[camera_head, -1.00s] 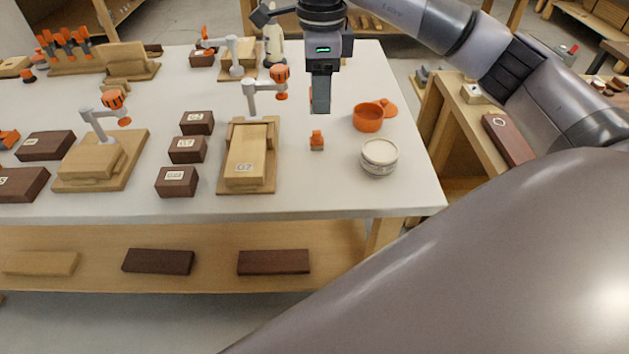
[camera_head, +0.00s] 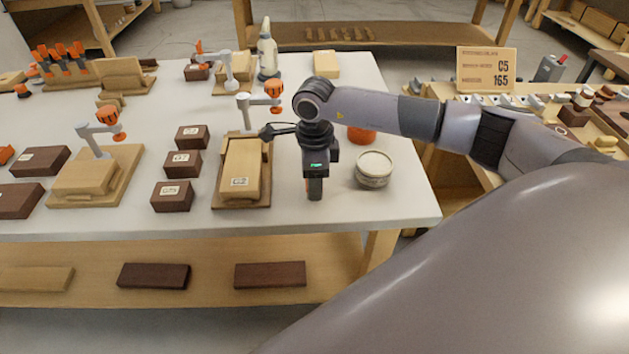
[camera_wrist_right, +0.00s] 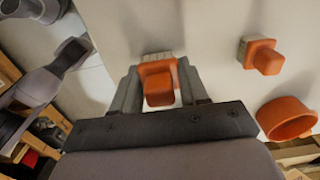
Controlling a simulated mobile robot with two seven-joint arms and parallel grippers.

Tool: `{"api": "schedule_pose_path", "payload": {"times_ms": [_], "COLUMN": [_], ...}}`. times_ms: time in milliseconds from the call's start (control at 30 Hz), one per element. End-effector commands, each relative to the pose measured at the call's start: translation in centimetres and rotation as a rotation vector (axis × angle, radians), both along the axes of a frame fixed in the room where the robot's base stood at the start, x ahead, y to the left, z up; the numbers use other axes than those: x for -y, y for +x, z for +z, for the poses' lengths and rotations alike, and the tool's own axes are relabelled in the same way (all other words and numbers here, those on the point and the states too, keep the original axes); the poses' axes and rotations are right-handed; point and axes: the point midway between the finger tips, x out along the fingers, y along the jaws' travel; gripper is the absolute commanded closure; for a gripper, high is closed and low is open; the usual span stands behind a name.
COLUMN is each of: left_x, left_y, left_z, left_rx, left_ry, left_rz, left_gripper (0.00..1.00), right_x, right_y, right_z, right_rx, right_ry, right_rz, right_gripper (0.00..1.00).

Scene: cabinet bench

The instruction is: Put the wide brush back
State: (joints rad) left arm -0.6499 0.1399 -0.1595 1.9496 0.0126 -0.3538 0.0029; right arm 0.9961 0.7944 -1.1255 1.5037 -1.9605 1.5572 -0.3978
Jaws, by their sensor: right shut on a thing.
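The wide brush, with an orange handle and a pale bristle edge, is between the fingers of my right gripper in the right wrist view (camera_wrist_right: 158,84). A second orange-handled piece (camera_wrist_right: 262,56) with a grey edge lies apart from the gripper. An orange pot (camera_wrist_right: 287,118) is near it. The pot (camera_head: 361,136) is partly behind my right arm in the head view. My left gripper is out of view.
A round pale tub (camera_head: 374,170) stands right of my right gripper. A wooden jig (camera_head: 241,170) with an orange-knobbed clamp stands to its left. Dark labelled blocks (camera_head: 176,163) stand farther left. The white table's front edge (camera_head: 320,222) is near; its front strip is clear.

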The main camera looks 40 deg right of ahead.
Motion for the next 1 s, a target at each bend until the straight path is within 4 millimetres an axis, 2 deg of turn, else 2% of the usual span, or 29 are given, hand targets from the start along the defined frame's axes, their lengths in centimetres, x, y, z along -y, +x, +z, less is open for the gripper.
{"api": "schedule_pose_path", "payload": {"times_ms": [67, 400, 433, 500, 833, 1000], "left_x": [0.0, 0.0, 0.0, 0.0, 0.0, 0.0], "left_y": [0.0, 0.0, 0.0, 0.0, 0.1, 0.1], "left_z": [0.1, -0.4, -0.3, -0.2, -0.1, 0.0], "left_rx": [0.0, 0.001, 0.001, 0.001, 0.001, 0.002], "left_ry": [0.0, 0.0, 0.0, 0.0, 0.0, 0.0], "left_rz": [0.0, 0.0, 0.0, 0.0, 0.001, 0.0], "left_gripper": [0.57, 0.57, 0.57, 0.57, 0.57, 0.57], "right_x": [0.0, 0.0, 0.0, 0.0, 0.0, 0.0], "right_y": [0.0, 0.0, 0.0, 0.0, 0.0, 0.1], "right_z": [-0.7, -1.1, -1.1, -1.0, -0.8, 0.9], "right_rx": [0.0, 0.001, 0.001, 0.001, 0.001, 0.006], "right_ry": [0.0, 0.0, -0.001, -0.001, -0.001, 0.0], "right_rz": [0.0, 0.0, 0.0, 0.0, 0.0, 0.001], "right_gripper": [0.86, 0.86, 0.53, 0.31, 0.31, 0.31]}}
